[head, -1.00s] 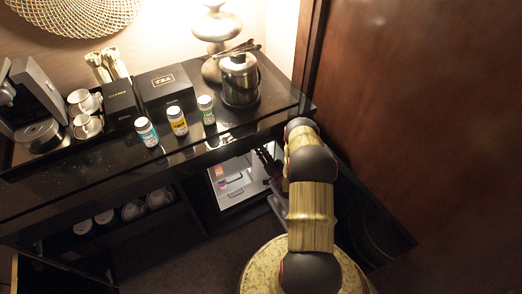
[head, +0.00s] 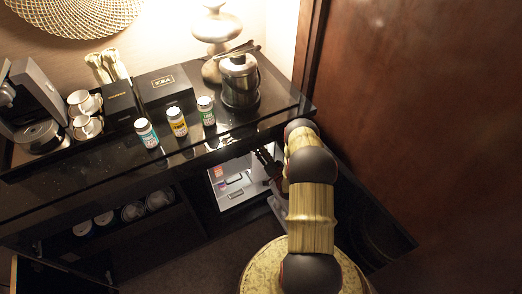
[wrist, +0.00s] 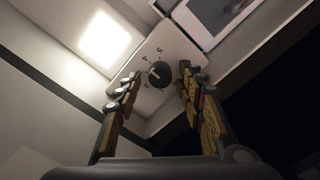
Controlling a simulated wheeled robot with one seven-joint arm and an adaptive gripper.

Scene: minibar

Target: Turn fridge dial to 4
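The fridge dial (wrist: 160,74) is a dark round knob on a pale panel (wrist: 178,45) inside the fridge, seen in the wrist view. Numbers ring it, with 5 and 4 readable on its upper side; its exact setting is too small to tell. My gripper (wrist: 161,70) is open, with one finger on each side of the dial. The right finger is close to the knob and a gap shows at the left one; contact cannot be told. In the head view my gripper (head: 264,158) is at the opening of the lit fridge (head: 238,180), and the dial is hidden.
The black counter (head: 70,180) overhangs the fridge and holds small bottles (head: 177,122), a tea box (head: 166,88) and an ice bucket (head: 240,80). The fridge door is to the right of the opening. A wooden panel (head: 420,110) stands at the right. A light (wrist: 104,40) glows inside the fridge.

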